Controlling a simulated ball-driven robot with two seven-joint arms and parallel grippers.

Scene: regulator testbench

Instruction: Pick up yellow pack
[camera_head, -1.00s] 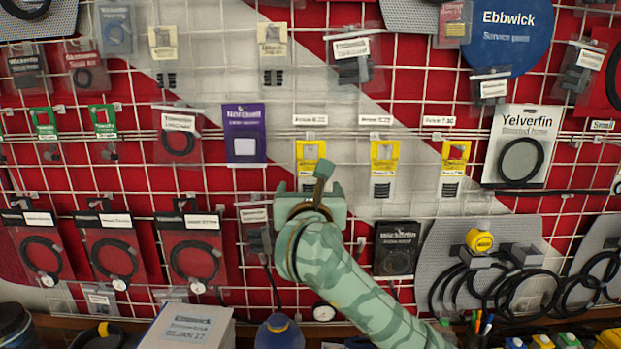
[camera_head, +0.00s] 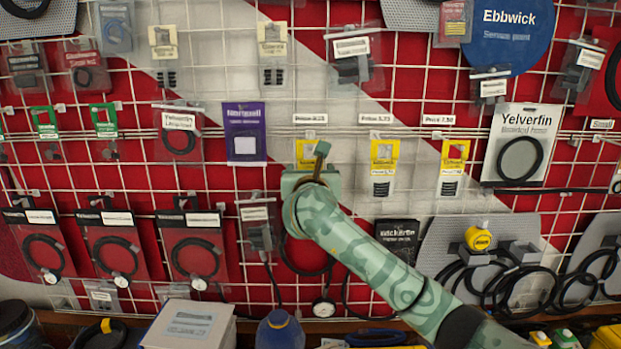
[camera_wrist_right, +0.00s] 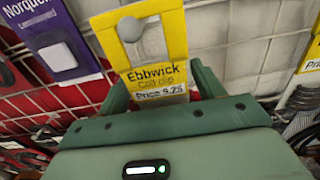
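Three yellow packs hang in a row on the wire grid in the head view: a left one (camera_head: 306,152), a middle one (camera_head: 383,157) and a right one (camera_head: 453,158). My right gripper (camera_head: 311,178) is in front of the left pack and hides its lower part. In the right wrist view this pack (camera_wrist_right: 158,72) reads "Ebbwick" and "Price 9.25". Its lower end lies between the fingers of my right gripper (camera_wrist_right: 162,86), which stand apart at its two sides. Contact with its edges cannot be made out. My left gripper is not in view.
A purple pack (camera_head: 244,133) hangs just left of the left yellow pack, and shows in the right wrist view (camera_wrist_right: 60,40). A black pack (camera_head: 397,238) hangs right of my forearm. A white box (camera_head: 188,326) stands on the bench below.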

